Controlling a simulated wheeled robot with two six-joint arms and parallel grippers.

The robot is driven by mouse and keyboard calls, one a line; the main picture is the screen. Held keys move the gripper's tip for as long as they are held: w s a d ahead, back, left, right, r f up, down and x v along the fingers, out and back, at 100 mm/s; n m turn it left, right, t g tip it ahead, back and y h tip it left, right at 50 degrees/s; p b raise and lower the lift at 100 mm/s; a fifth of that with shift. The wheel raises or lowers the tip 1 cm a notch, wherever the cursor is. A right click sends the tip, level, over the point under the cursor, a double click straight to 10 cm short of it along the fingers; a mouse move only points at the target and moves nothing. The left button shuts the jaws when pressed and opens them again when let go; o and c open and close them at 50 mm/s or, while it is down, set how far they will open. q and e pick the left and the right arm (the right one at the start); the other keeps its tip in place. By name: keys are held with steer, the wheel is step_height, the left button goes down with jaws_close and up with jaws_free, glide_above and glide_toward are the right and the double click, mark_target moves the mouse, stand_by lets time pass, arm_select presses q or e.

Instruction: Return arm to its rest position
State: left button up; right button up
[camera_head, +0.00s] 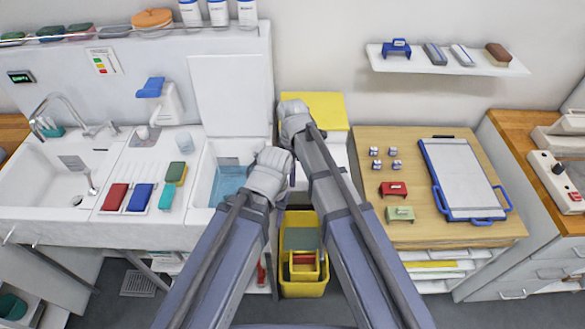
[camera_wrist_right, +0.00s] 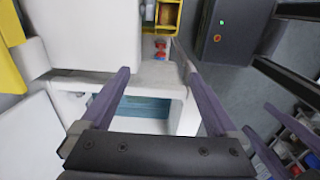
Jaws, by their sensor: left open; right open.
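My left gripper (camera_head: 285,188) is over the right side of the sink unit, by the basin of blue water (camera_head: 229,180). Its wrist hides most of the fingers; it is open, and I see nothing held. My right arm (camera_head: 330,185) reaches further back, and its wrist hides its fingers in the head view. In the right wrist view my right gripper (camera_wrist_right: 158,75) is open and empty, its two purple fingers wide apart. The white rim and blue water (camera_wrist_right: 145,107) of a basin show beyond and between the fingers.
A yellow bin (camera_head: 304,285) stands on the floor between the sink unit and the wooden-topped table (camera_head: 420,160). That table bears a blue-framed board (camera_head: 463,178) and small clips. Red, blue and green blocks lie by the sink (camera_head: 45,170). A wall shelf (camera_head: 450,66) holds brushes.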

steer(key=s+d+m, duration=0.6)
steer(key=d+m, duration=0.2)
steer(key=m, duration=0.1)
steer(key=s+d+m, duration=0.5)
steer(key=d+m, duration=0.4)
steer(key=s+a+f+n+b, duration=0.1)
steer(key=s+a+n, duration=0.1)
steer(key=a, duration=0.3)
steer(key=s+a+f+n+h+b, duration=0.1)
steer(key=s+a+f+b, duration=0.1)
steer(key=s+a, duration=0.2)
steer(key=shift+a+f+n, duration=0.2)
steer(key=shift+a+n, duration=0.2)
steer(key=shift+a, duration=0.6)
